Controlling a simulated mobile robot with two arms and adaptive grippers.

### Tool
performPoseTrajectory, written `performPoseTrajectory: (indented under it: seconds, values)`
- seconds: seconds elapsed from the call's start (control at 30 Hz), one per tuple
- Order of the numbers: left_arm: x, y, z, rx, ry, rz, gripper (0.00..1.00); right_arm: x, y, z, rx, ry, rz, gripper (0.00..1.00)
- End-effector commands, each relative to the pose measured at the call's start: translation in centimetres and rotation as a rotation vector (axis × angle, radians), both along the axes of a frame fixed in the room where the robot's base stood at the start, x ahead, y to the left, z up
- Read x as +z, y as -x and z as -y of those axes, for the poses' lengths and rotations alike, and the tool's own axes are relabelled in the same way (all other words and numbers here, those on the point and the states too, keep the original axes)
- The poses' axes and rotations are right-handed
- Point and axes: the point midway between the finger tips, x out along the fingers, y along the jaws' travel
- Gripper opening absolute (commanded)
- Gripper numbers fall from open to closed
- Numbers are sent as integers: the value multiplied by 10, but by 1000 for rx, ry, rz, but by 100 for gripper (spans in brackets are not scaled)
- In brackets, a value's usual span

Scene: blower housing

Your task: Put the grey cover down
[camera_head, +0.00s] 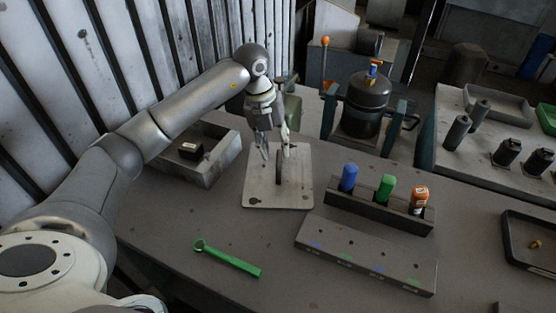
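A light grey, roughly square plate, which looks like the grey cover (298,190), is at the middle of the table. It appears to lie flat, with small dark holes near its front corners. A dark upright oval part (279,167) shows at its middle; I cannot tell if it is a handle or a slot. My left gripper (275,152) points down over the plate's back half. Its two fingers are apart, one on each side above the dark part, with a visible gap between them. Whether a fingertip touches the plate is unclear. My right gripper is out of view.
A grey open bin (205,165) with a small black block stands left of the plate. A green wrench (228,259) lies in front. A rack (378,209) with blue, green and orange items and a flat holed block (365,256) stand to the right. A black vessel (368,105) stands behind.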

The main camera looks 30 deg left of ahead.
Motion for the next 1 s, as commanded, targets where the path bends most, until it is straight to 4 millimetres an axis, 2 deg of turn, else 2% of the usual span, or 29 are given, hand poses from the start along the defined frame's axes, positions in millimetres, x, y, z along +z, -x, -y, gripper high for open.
performPoseTrajectory:
  seconds: [0.1, 0.33, 0.5, 1.0]
  values:
    - [25, 1, -4, -1, 1, 5, 34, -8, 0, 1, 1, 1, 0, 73]
    - [55, 4, -9, 0, 0, 1, 34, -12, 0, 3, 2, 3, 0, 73]
    - [62, 5, -10, 0, 1, 0, 34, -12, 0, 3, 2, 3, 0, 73]
    - [64, 5, -10, -1, 1, 0, 34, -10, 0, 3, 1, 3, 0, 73]
